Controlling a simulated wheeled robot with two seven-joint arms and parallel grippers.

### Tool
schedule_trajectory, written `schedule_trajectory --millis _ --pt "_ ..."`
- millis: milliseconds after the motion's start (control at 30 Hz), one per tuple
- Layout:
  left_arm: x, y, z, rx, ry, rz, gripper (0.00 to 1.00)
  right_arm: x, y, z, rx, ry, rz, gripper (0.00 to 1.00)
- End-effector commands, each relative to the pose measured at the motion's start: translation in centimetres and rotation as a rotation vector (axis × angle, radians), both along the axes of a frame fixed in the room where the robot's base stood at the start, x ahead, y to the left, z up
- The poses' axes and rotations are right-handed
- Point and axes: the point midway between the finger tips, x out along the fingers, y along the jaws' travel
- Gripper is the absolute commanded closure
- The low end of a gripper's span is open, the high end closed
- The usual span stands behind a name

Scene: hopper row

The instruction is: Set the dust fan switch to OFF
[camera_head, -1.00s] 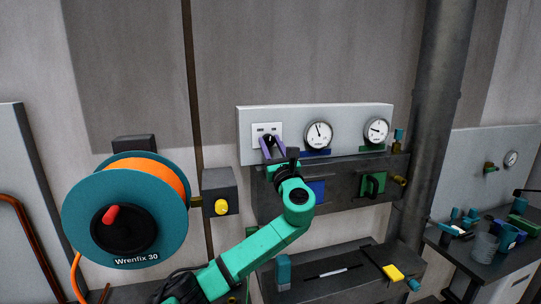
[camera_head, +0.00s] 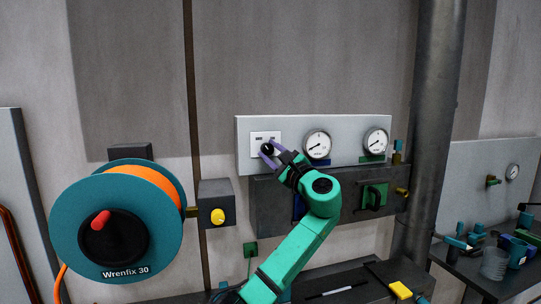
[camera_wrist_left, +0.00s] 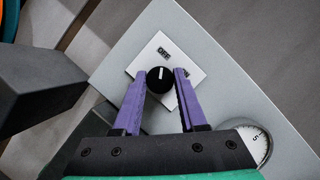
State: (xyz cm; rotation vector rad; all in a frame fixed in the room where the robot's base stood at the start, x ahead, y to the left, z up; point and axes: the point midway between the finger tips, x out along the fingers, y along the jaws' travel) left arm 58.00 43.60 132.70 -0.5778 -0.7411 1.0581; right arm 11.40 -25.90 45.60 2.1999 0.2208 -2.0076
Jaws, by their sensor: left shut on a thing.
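The dust fan switch is a round black knob (camera_head: 267,149) on a white plate (camera_head: 257,137) at the left of a grey panel. In the left wrist view the knob (camera_wrist_left: 160,80) lies between the purple fingers of my left gripper (camera_wrist_left: 161,82), which is shut on it. The white plate (camera_wrist_left: 146,60) there carries the labels OFF and ON, and the knob's white mark points up the picture, roughly toward OFF. In the head view my left gripper (camera_head: 269,150) reaches the knob from the lower right. My right gripper is not in view.
Two round gauges (camera_head: 318,144) sit right of the switch on the grey panel (camera_head: 345,126). A dark box with a yellow button (camera_head: 217,216) and a teal hose reel (camera_head: 75,212) stand left. A pipe (camera_head: 435,120) rises right.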

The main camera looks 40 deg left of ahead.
Motion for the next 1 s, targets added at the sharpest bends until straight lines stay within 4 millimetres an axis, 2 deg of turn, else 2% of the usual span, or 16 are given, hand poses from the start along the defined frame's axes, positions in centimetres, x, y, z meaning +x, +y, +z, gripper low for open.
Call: schedule_trajectory --millis 533,567,600,633,900,1000 --pt "-0.01 0.01 0.00 -0.015 -0.022 0.000 1.00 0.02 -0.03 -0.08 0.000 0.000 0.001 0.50" --pt "-0.01 0.01 0.00 -0.015 -0.022 0.000 0.47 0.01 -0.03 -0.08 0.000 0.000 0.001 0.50" --pt "0.00 0.01 0.01 -0.015 -0.022 0.000 0.32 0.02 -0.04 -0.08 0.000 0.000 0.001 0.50" --pt "0.00 0.01 0.01 -0.015 -0.022 0.000 0.29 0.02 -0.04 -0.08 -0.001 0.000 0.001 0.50" --pt "0.00 -0.02 -0.01 -0.014 -0.020 0.000 0.29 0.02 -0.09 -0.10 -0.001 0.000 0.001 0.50" --pt "-0.12 -0.61 -0.33 -0.014 -0.021 -0.002 0.29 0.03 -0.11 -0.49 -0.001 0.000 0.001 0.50"
